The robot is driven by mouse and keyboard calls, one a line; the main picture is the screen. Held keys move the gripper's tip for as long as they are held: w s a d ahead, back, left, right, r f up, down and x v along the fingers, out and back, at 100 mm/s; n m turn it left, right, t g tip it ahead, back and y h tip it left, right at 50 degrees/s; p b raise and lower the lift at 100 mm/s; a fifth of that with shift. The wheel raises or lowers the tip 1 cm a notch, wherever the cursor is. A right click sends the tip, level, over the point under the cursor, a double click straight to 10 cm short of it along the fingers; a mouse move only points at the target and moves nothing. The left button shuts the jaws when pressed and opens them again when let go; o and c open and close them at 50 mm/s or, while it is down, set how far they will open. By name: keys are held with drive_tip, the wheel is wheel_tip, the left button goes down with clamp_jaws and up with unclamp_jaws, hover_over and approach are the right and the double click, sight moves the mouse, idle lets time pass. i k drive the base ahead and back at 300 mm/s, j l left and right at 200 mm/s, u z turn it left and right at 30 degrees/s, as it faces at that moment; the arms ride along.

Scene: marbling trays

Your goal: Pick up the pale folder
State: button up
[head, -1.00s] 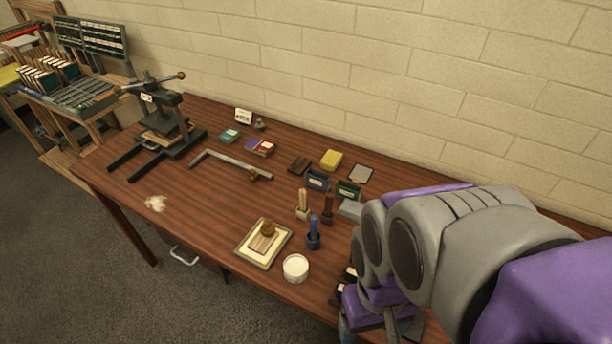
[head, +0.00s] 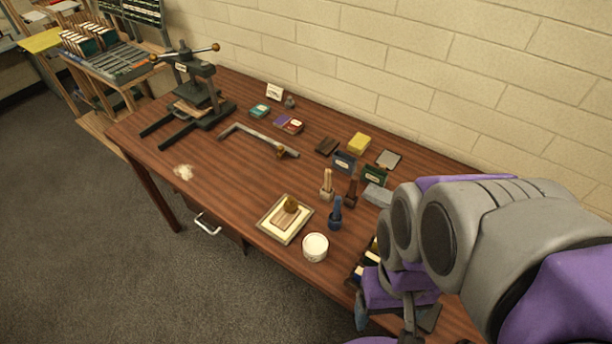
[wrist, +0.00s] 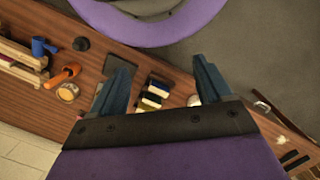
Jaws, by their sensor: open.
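A slim pale upright tool (head: 327,184) stands in a small base near the middle of the table; it looks like the pale folder, though I cannot be sure. A brown upright tool (head: 352,190) and a blue one (head: 336,214) stand close beside it. My gripper (wrist: 161,66) is open, its two blue-grey fingers wide apart, with nothing held. In the wrist view, several dark, cream and white blocks (wrist: 153,94) show between the fingers, apart from them. In the head view my arm hangs over the table's front right, right of the pale tool, and hides part of the table.
A framed tray (head: 266,230) and a white tub (head: 315,247) sit near the front edge. Small boxes (head: 345,161) stand behind the tools. A press (head: 195,95) and an angled metal bar (head: 255,138) are farther left. The table's front left is mostly clear.

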sight(328, 177)
drive_tip(key=i+j, duration=0.15)
drive_tip(key=j, duration=0.25)
drive_tip(key=i+j, duration=0.2)
drive_tip(key=j, duration=0.15)
drive_tip(key=i+j, duration=0.15)
drive_tip(key=j, duration=0.25)
drive_tip(key=i+j+z, duration=0.1)
drive_tip(key=j, duration=0.3)
drive_tip(key=j+z, duration=0.1)
drive_tip(key=z, duration=0.3)
drive_tip(key=i+j+z, duration=0.1)
drive_tip(key=z, duration=0.3)
drive_tip(key=j+z, duration=0.1)
drive_tip(key=z, duration=0.25)
drive_tip(key=i+j, duration=0.05)
